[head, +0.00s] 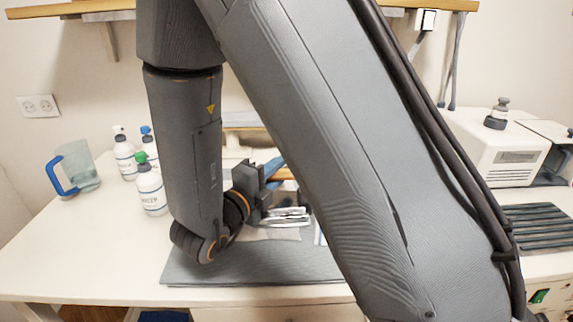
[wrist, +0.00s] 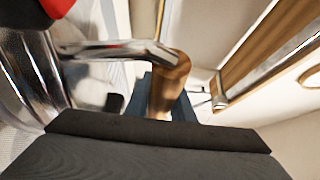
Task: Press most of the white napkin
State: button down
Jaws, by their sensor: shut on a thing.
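My gripper (head: 272,178) is shut on the wooden handle (wrist: 168,85) of a shiny metal iron, which also shows in the head view (head: 285,216). In the wrist view, the blue finger shows behind the handle, and the chrome bracket and body are at the left. The iron is low over the grey pressing mat (head: 215,270). A pale cloth, apparently the white napkin (head: 282,234), shows just below and in front of the iron. My arm hides much of the cloth. I cannot tell whether the iron touches it.
Several spray bottles (head: 150,187) and a clear jug with a blue handle (head: 78,168) stand left on the white table (head: 60,240). A white machine (head: 500,150) and a dark ribbed rack (head: 540,228) are at the right. The table's left front is clear.

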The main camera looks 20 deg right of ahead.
jog(key=shift+s+a+p, duration=0.15)
jog(key=shift+s+a, duration=0.2)
jog(key=shift+s, duration=0.7)
jog(key=shift+s+a+p, duration=0.1)
jog(key=shift+s+a, duration=0.2)
jog(key=shift+s, duration=0.75)
jog(key=shift+s+a+p, duration=0.15)
jog(key=shift+s+a, duration=0.2)
jog(key=shift+s, duration=0.7)
jog(key=shift+w, duration=0.1)
jog(key=w+d+b, duration=0.1)
jog(key=w+d, duration=0.2)
jog(key=w, duration=0.5)
jog(key=shift+w+r, duration=0.15)
jog(key=shift+w, duration=0.25)
dwell(0.5)
dwell(0.4)
jog(key=shift+w+b, duration=0.1)
jog(key=shift+b, duration=0.2)
